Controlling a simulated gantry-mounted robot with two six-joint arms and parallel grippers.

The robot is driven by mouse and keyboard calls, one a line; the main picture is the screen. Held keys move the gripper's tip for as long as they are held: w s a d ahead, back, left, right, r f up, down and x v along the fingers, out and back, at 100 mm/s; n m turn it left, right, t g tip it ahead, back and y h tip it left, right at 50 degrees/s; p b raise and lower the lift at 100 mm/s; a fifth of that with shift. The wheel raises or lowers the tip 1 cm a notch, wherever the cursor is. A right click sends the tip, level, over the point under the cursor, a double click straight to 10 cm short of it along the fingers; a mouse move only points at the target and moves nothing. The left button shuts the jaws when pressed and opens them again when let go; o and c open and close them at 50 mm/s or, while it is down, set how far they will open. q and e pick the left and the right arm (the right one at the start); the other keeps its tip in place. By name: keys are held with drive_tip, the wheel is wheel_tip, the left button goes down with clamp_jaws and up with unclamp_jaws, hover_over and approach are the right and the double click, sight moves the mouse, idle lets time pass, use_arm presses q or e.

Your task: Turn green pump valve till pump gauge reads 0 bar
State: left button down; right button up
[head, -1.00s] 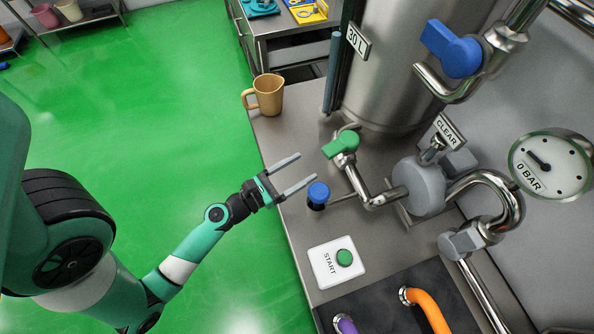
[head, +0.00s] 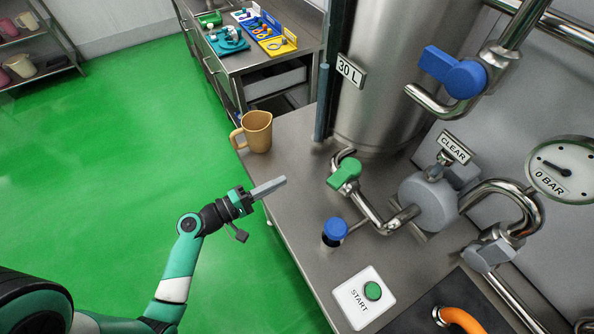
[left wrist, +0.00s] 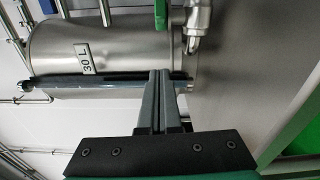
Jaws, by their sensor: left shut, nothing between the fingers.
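The green pump valve handle (head: 344,173) sits on a bent steel pipe at the front of the counter. Its green edge also shows at the top of the left wrist view (left wrist: 160,14). The round pump gauge (head: 562,170), labelled "0 BAR", is on the right. Its dark needle points to the upper left, but the exact reading is too small to tell. My left gripper (head: 284,181) is shut and empty, left of the green handle and apart from it. Its closed fingers (left wrist: 160,73) show in the left wrist view. My right gripper is not in view.
A blue knob (head: 335,229), a START button box (head: 364,297) and a tan jug (head: 257,131) stand on the counter. A blue valve handle (head: 452,72) is above, beside the steel tank (head: 385,70). A grey pump (head: 428,203) is right of the green valve.

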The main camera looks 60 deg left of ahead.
sight(345, 173)
use_arm(q)
drive_tip(key=w+d+m, duration=0.1)
drive_tip(key=w+d, duration=0.3)
drive_tip(key=w, duration=0.7)
drive_tip(key=shift+d, duration=0.3)
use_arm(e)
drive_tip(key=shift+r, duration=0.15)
use_arm(q)
drive_tip(key=shift+d, duration=0.1)
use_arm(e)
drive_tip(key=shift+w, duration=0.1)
